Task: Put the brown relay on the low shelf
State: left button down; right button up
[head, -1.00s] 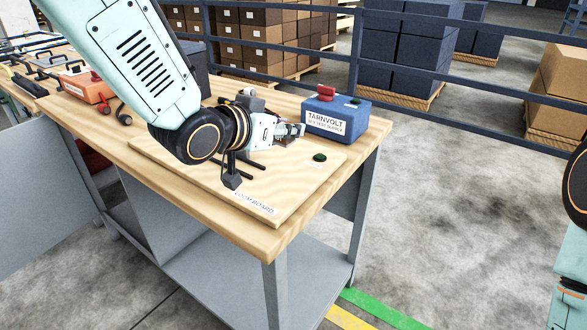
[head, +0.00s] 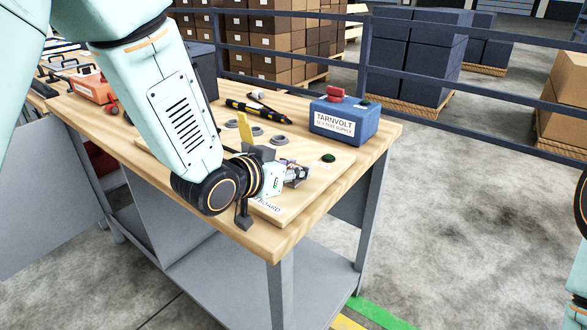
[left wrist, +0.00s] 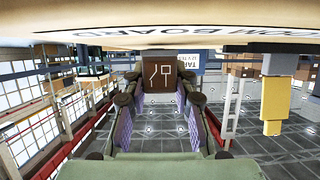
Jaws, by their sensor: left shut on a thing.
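My left gripper (head: 297,174) is low over the front right part of the loom board (head: 318,184). In the left wrist view its fingers (left wrist: 160,95) are shut on the brown relay (left wrist: 160,76), a small brown block with a pale line symbol on its face. The wrist picture is upside down, with the board along its top, and the relay looks close to the board; I cannot tell if it touches. In the head view the fingers mostly hide the relay. The low shelf (head: 215,290) is the grey panel under the bench top. My right gripper is out of view.
A blue Tarnvolt supply box (head: 343,122) with a red top part stands at the back right. A yellow upright piece (head: 244,131), several grey rings (head: 278,140) and a black-and-yellow tool (head: 245,107) are behind the gripper. A bench leg (head: 281,293) stands at the shelf's front corner.

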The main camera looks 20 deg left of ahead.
pick_arm(q)
jog(key=shift+f, duration=0.2)
jog(key=c, duration=1.1)
grip_release()
